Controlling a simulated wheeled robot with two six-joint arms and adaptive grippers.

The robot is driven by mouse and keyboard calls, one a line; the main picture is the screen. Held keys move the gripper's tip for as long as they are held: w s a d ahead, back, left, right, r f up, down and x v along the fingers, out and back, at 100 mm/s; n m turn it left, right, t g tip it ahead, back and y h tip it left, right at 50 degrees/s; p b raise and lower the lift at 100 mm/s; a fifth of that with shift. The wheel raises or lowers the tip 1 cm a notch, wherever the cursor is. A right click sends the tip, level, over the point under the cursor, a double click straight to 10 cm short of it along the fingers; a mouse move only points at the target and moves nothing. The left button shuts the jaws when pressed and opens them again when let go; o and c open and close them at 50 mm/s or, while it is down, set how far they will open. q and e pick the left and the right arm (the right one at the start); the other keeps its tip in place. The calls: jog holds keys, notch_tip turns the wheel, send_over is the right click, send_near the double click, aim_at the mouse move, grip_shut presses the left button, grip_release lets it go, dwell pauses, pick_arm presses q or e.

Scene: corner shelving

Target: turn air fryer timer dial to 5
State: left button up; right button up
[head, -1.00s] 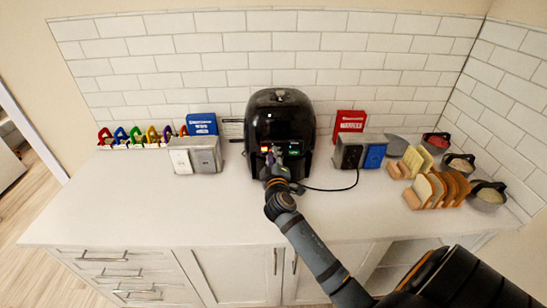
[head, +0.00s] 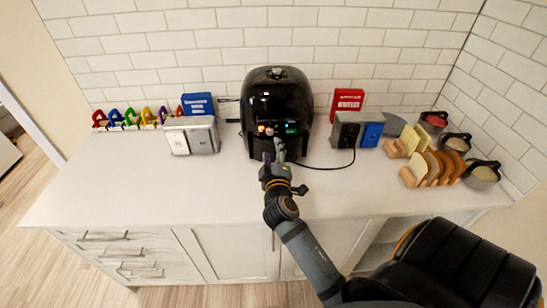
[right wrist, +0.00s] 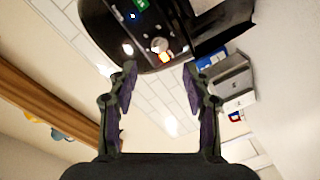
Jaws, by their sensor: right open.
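The black air fryer (head: 278,92) stands upright against the tiled back wall, and it also fills the top of the right wrist view (right wrist: 115,32). Its panel has a green display (head: 291,128) and small coloured lights. A round silvery timer dial (right wrist: 158,45) shows in the right wrist view; its numbers are too small to read. My right gripper (head: 274,152) is in front of the fryer, just below the panel. In the right wrist view its fingers (right wrist: 159,72) are spread, with nothing between them, and the dial lies beyond the tips, apart from them. My left gripper is not in view.
A black cord (head: 325,167) lies on the counter. Bread racks (head: 432,168) are at right. The front counter is clear.

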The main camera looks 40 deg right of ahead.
jog(key=v, duration=0.3)
jog(key=shift+s+a, duration=0.2)
jog(key=shift+s, duration=0.1)
